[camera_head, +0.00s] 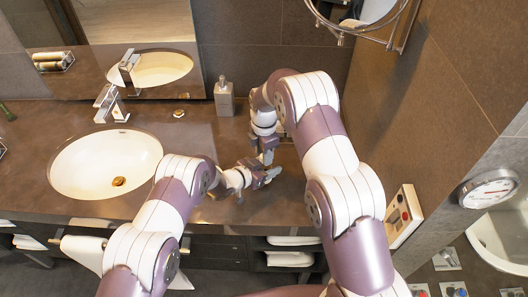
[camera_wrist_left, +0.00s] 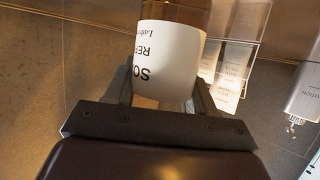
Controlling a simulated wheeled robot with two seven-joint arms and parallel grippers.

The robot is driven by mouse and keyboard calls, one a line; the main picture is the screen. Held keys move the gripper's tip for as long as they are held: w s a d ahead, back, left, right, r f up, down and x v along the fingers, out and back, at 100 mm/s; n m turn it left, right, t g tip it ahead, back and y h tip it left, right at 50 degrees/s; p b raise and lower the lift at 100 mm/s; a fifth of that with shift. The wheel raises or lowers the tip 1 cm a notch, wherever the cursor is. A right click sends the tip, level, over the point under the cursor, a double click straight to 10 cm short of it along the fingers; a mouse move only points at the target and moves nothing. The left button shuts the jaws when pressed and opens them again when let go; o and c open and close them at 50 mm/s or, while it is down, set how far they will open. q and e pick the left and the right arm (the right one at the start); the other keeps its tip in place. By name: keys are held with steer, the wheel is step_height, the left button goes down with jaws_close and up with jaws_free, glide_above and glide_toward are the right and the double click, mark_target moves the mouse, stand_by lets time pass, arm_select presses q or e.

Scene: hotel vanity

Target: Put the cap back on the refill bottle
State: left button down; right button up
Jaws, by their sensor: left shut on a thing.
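The refill bottle (camera_wrist_left: 168,55), amber with a white label, fills the middle of the left wrist view. My left gripper (camera_wrist_left: 160,98) is shut on it, with one finger on each side. In the head view my left gripper (camera_head: 268,175) is over the counter's right part, and the bottle is mostly hidden among the grippers. My right gripper (camera_head: 267,155) points down just behind and above the left one, very close to it. Its fingertips are too small to read. I cannot make out the cap in either view.
The counter (camera_head: 225,190) holds a white sink (camera_head: 105,163) with a faucet (camera_head: 110,103) at left. A grey pump dispenser (camera_head: 224,98) stands at the back. A round mirror (camera_head: 365,12) juts from the right wall.

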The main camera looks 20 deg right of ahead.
steer(key=shift+o, duration=0.3)
steer(key=shift+r, duration=0.1)
steer(key=shift+r, duration=2.2)
steer(key=o, duration=0.5)
arm_select(q)
steer(key=shift+c, duration=1.5)
jaws_free()
arm_select(e)
steer(key=shift+o, duration=0.2)
arm_select(q)
steer(key=shift+a, duration=0.1)
arm_select(e)
step_height(320, 180, down, 3)
steer(key=b, duration=0.2)
steer(key=shift+b, duration=0.4)
arm_select(q)
steer(key=v, duration=1.2)
steer(key=shift+a, duration=0.2)
steer(key=shift+s+r, duration=0.1)
steer(key=shift+s, duration=0.05)
